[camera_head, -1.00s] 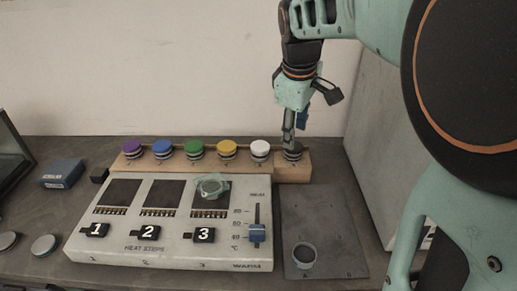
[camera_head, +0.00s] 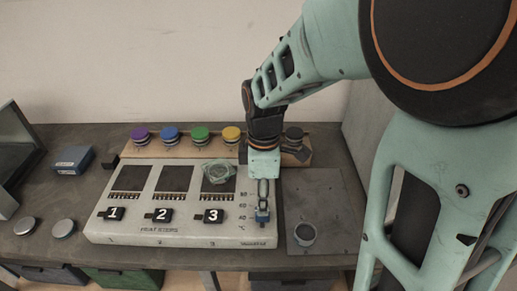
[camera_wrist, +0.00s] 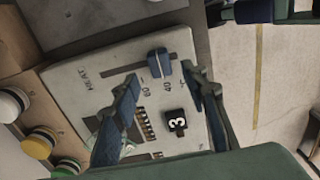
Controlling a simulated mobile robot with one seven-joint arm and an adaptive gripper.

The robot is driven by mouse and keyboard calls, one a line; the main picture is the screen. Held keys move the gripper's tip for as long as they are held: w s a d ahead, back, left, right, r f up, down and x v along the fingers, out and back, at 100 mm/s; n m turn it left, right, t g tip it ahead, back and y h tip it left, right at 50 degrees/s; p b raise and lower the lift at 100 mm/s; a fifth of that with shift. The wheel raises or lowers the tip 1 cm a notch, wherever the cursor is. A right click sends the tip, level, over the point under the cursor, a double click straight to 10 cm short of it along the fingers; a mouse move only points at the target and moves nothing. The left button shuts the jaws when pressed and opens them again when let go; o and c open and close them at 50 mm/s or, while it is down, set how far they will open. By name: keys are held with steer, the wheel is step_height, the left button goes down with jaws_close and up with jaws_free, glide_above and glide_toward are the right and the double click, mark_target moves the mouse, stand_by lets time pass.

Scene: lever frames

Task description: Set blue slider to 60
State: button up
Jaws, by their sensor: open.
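The blue slider (camera_head: 262,216) sits in its vertical slot at the right of the white heat panel (camera_head: 190,235), about level with the 40 mark. In the wrist view the blue slider (camera_wrist: 160,66) shows just beyond my fingertips, beside the scale numbers. My gripper (camera_head: 263,199) is open and points down above the slider. In the wrist view my gripper (camera_wrist: 160,76) has one finger to each side of the slider. Whether either finger touches it cannot be told. My fingers hide part of the slot in the head view.
Colored round knobs (camera_head: 201,135) line a wooden rail behind the panel. A clear glass dish (camera_head: 219,172) sits on plate 3. Black switches (camera_head: 213,216) lie left of the slider. A grey board (camera_head: 325,190) with a small cup (camera_head: 305,234) lies to the right.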

step_height(320, 180, down, 6)
steer(key=shift+r, duration=0.25)
jaws_close()
stand_by(0.3)
steer(key=shift+w, duration=0.1)
